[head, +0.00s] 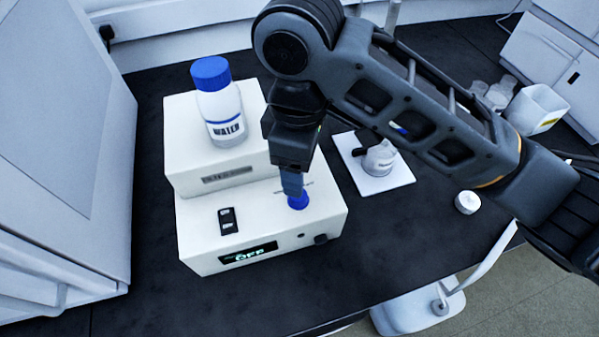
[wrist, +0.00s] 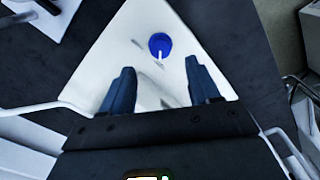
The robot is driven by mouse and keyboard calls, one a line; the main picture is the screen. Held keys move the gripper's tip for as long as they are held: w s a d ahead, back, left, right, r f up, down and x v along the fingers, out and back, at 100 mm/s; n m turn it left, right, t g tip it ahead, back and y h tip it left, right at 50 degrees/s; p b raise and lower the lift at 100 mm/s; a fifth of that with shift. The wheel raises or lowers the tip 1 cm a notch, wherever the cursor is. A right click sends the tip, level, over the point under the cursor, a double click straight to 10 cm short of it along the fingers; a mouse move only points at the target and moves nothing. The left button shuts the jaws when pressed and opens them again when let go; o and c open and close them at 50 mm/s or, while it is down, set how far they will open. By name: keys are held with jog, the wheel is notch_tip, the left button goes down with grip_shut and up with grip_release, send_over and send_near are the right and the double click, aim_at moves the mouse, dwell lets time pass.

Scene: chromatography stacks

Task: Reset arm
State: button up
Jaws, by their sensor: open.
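My gripper (head: 292,188) points down over the front right part of a white box-shaped instrument (head: 208,250). In the head view its fingertips overlap a round blue knob (head: 299,202) on the instrument's top. In the wrist view the two blue-grey fingers (wrist: 161,82) are spread apart with nothing between them. The blue knob (wrist: 160,45), with a white line, lies just beyond the fingertips there. The arm reaches in from the right. Whether a fingertip touches the knob cannot be told.
The instrument has a black switch (head: 228,221) and a display (head: 249,254) reading OFF. A blue-capped WATER bottle (head: 222,112) stands on its raised rear. Right are a white plate (head: 400,178) with a glass vessel, a white cap (head: 467,203) and a white bin (head: 537,110). A cabinet (head: 65,130) stands left.

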jog(key=shift+a+r, duration=0.1)
dwell(0.5)
jog(key=s+a+r+m+t+y, duration=0.1)
jog(key=s+a+m+t+y, duration=0.15)
jog(key=a+y, duration=0.4)
jog(key=s+a+m+t+y, duration=0.1)
jog(key=s+a+m+y, duration=0.15)
jog(key=a+y, duration=0.4)
jog(key=s+d+f+m+t+h, duration=0.35)
jog(key=s+d+m+t, duration=0.2)
jog(key=d, duration=0.35)
jog(key=s+d+f+m+t+h, duration=0.35)
jog(key=d+m+h, duration=0.2)
jog(key=d, duration=0.35)
jog(key=s+d+r+t+h, duration=0.1)
jog(key=s+d+r+h, duration=0.1)
jog(key=s+d, duration=0.6)
jog(key=s+d+r+n+t+h, duration=0.1)
jog(key=s+d+r+h, duration=0.1)
jog(key=s+d, duration=0.6)
jog(key=shift+s+r, duration=0.45)
jog(key=shift+r, duration=0.35)
